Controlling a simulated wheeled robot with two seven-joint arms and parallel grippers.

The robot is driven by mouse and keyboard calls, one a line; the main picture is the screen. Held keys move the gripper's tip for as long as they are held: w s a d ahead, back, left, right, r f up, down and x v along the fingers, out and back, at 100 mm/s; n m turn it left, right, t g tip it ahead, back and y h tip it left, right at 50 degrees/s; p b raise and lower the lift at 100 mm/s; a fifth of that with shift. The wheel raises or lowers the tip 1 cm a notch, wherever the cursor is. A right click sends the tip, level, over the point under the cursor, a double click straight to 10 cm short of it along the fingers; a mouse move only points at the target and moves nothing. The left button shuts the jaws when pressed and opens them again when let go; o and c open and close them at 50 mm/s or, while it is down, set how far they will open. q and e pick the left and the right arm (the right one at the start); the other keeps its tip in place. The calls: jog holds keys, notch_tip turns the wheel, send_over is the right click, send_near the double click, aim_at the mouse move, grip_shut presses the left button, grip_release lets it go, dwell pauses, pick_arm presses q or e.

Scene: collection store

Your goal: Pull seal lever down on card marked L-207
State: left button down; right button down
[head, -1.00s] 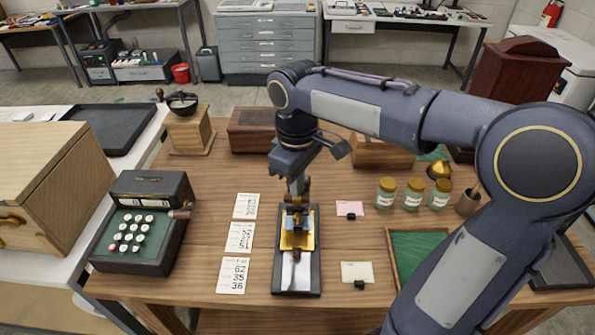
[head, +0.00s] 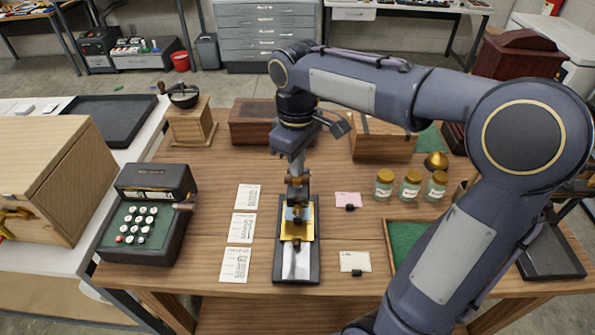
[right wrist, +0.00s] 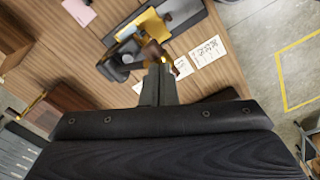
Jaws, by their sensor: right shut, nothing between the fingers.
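A dark seal press (head: 312,235) with a gold plate (head: 288,222) stands on the wooden table, its long base pointing toward me. A pale card (head: 297,262) lies on the front of its base; no marking L-207 is readable. My right gripper (head: 297,188) points down over the back of the press. In the right wrist view my gripper (right wrist: 160,82) is shut and empty, with its tips close to a brown lever knob (right wrist: 153,52). I cannot tell whether they touch. The gripper partly hides the lever. My left gripper is out of view.
White printed sheets (head: 241,228) lie left of the press. A pink card (head: 347,199) and a cream card (head: 354,261) with dark clips lie to its right. Lidded jars (head: 410,186), a green-lined tray (head: 404,242) and a keyed machine (head: 150,215) stand farther out.

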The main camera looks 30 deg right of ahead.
jog(key=shift+r+p, duration=2.4)
jog(key=shift+r, duration=0.2)
jog(key=shift+f, duration=0.1)
jog(key=shift+s, duration=0.35)
jog(key=s+a+f+m+t+y+b, duration=0.2)
jog(key=s+f+m, duration=0.1)
jog(key=s, duration=0.5)
jog(key=s+a+f+m+t+y+b, duration=0.1)
jog(key=s+a+f+m+t+b, duration=0.1)
jog(key=s+f, duration=0.4)
jog(key=s+m+t, duration=0.1)
jog(key=s+m, duration=0.1)
jog(key=shift+s+a+m+t+y, duration=0.2)
jog(key=shift+m+t+y, duration=0.1)
jog(key=shift+y, duration=0.1)
